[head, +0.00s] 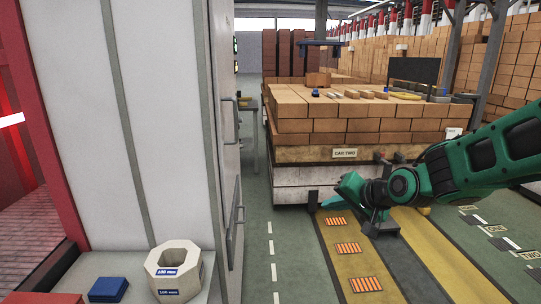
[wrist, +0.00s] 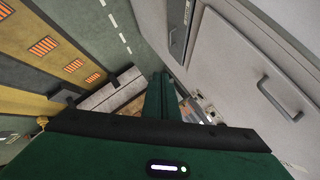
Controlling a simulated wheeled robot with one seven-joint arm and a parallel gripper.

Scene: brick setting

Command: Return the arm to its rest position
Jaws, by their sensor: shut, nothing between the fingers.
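My green arm reaches in from the right in the head view, and my gripper (head: 334,204) hangs over the floor in front of the brick-loaded cart (head: 292,154). In the wrist view my gripper's green fingers (wrist: 161,80) are together with nothing between them. The gripper touches nothing that I can make out.
A tall grey cabinet (head: 170,100) with handles stands at the left. A pale octagonal block (head: 190,283) and a blue block (head: 108,289) sit on a ledge at the lower left. Floor with yellow strips (head: 335,268) is open in front of the cart.

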